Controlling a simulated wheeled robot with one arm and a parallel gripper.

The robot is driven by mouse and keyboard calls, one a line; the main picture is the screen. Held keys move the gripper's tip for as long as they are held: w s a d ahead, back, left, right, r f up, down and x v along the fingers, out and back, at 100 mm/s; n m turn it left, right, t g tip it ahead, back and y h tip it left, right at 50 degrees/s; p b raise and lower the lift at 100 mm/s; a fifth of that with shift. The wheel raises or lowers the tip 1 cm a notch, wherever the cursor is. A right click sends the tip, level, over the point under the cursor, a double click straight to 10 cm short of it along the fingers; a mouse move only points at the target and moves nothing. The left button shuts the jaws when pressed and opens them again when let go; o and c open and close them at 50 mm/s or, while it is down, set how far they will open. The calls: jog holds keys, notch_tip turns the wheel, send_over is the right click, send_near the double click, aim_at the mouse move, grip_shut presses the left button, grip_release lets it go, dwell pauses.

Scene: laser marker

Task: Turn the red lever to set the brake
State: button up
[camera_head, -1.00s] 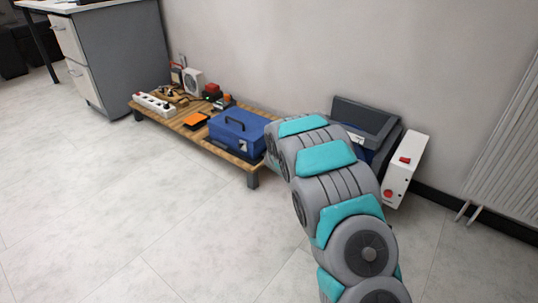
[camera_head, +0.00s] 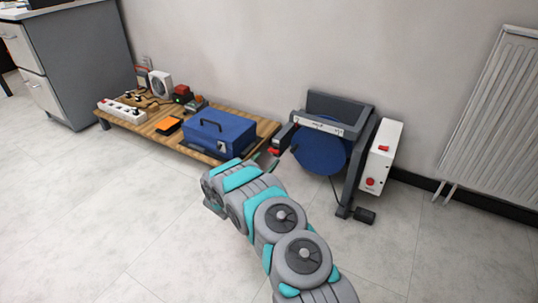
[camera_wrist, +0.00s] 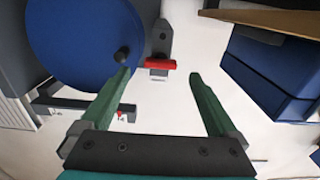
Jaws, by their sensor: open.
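The red lever (camera_wrist: 158,64) is a short red bar on a dark bracket beside a blue disc. In the wrist view it lies ahead of the fingertips, across the gap between them, with no clear contact. In the head view the red lever (camera_head: 274,152) shows small at the left side of the machine, partly crowded by my gripper. The blue disc (camera_head: 320,150) sits in a dark grey frame. My gripper (camera_wrist: 159,76) has two green fingers spread wide with nothing held. In the head view my arm hides most of the gripper.
A black pedal (camera_head: 365,216) lies on the floor. A blue toolbox (camera_head: 220,133) stands on a low wooden platform (camera_head: 150,127) at left. A radiator (camera_head: 490,115) is at right. The front floor is clear.

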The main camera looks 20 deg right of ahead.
aim_at(273, 152)
jog(key=shift+b+x, duration=0.35)
jog(key=shift+x, duration=2.25)
jog(key=c, duration=1.4)
